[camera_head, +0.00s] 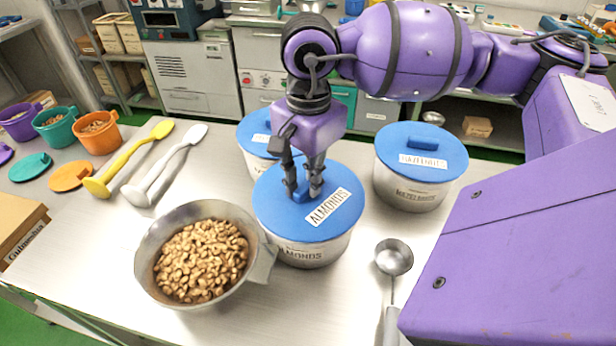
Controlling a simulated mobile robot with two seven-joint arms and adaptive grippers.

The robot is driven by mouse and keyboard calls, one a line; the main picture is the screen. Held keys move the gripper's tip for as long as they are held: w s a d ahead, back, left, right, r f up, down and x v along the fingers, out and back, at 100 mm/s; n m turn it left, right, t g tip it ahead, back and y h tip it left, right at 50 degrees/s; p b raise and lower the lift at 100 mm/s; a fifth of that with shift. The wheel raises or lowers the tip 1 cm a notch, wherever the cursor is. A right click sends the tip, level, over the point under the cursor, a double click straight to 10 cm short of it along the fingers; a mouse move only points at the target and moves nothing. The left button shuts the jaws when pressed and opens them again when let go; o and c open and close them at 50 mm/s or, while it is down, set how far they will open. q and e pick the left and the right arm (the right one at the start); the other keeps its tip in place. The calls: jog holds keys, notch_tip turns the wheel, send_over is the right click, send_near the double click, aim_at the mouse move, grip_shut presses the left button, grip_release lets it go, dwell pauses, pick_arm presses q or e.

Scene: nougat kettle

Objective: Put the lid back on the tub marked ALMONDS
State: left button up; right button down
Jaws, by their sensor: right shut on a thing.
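The tub marked ALMONDS (315,254) stands upright on the table, a metal tub with its name on the front. The blue lid (275,210), labelled ALMONDS, lies over the top of this tub and looks level; I cannot tell whether it is fully seated. My right gripper (302,195) points down from above and is shut on the lid's blue handle. The fingers partly cover the handle. My left gripper is not in view.
A metal pan of nuts (150,268) stands close to the tub's left. A tub with a blue HAZELNUTS lid (440,150) is at right, another blue-lidded tub (250,135) behind. A metal ladle (393,258) lies at right. Yellow (130,162) and white (165,170) spoons lie at left.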

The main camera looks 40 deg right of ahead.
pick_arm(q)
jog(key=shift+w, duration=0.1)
pick_arm(e)
jog(key=c, duration=1.6)
grip_release()
jog(key=o, duration=0.6)
jog(key=shift+c, duration=0.2)
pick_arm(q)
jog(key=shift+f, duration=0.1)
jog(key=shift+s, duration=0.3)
pick_arm(e)
jog(key=shift+r, duration=0.1)
jog(key=shift+r+p, duration=0.9)
jog(key=shift+r, duration=1.3)
jog(key=shift+r+p, duration=0.45)
jog(key=shift+r, duration=0.8)
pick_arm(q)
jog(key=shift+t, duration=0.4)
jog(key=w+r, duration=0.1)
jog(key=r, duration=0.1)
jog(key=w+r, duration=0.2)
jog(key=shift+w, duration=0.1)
